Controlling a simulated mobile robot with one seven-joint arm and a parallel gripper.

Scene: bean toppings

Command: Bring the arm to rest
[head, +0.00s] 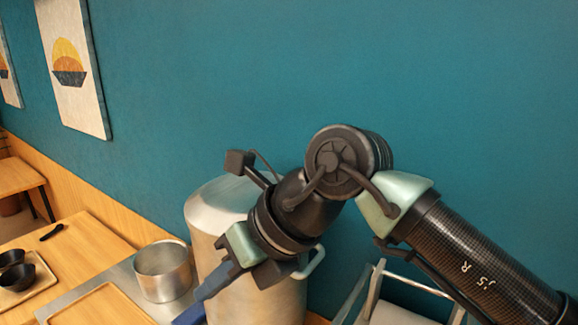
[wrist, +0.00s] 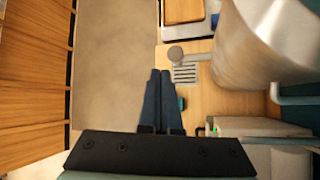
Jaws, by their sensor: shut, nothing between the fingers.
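My gripper (head: 193,308) hangs at the lower middle of the head view, its blue fingers pointing down and left in front of a large metal pot. Its lower end is close to the bottom edge of the picture. In the wrist view my gripper (wrist: 160,73) is shut, the two dark blue fingers side by side with nothing between them. My arm is bent, coming in from the lower right of the head view.
The tall metal pot (head: 208,218) stands right behind my gripper. A small metal pot (head: 163,271), a wooden tray (head: 98,306) and a tray with black bowls (head: 42,272) are left. A teal wall (head: 450,90) closes the back. Open floor (wrist: 115,70) shows in the wrist view.

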